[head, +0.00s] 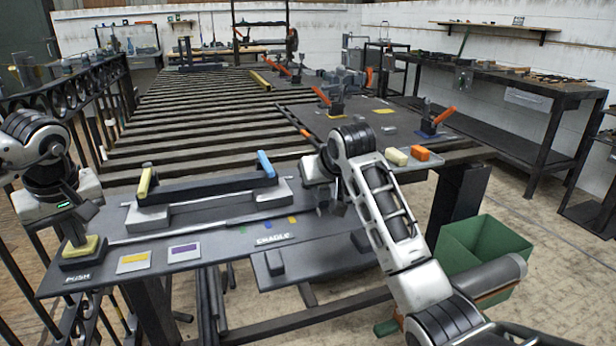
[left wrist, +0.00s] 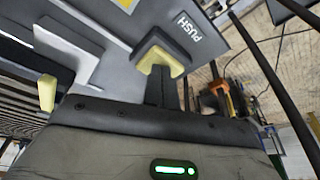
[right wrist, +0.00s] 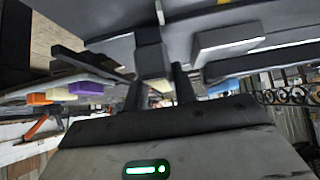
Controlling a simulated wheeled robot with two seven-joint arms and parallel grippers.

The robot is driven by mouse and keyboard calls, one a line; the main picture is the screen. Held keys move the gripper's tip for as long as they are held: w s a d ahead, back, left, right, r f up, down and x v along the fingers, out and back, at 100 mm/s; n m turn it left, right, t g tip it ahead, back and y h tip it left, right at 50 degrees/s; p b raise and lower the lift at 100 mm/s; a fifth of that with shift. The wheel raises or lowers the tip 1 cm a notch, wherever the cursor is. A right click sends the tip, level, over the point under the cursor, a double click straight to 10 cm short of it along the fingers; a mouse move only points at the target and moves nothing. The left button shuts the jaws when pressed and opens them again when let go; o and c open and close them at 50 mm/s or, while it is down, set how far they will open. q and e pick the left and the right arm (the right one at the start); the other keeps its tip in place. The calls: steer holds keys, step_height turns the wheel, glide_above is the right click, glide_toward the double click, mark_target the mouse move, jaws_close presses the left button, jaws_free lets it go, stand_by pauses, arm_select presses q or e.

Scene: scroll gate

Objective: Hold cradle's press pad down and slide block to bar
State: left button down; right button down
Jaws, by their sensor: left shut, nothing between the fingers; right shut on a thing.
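The press pad (head: 80,247) is a yellow pad on a dark base beside the PUSH label at the bench's left end; it also shows in the left wrist view (left wrist: 162,57). My left gripper (head: 77,232) is shut and empty, with its fingertips at the pad and seemingly touching it. A long dark bar (head: 208,189) with a yellow left end and a blue right end rests on the grey cradle (head: 155,218). My right gripper (head: 325,205) is shut on a dark grey block (right wrist: 151,62), right of the cradle. The arm mostly hides this block in the head view.
Yellow and purple cards (head: 184,252) lie near the front edge. A dark plate with an upright stub (head: 275,262) juts out below the CRADLE label. Cream and orange blocks (head: 420,153) sit on the right table. A green bin (head: 485,248) stands on the floor at right.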

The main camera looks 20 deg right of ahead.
arm_select(q)
steer(key=shift+f, duration=0.2)
arm_select(e)
steer(key=a, duration=0.6)
steer(key=c, duration=1.1)
jaws_free()
steer(key=shift+d, duration=0.1)
steer(key=v, duration=1.2)
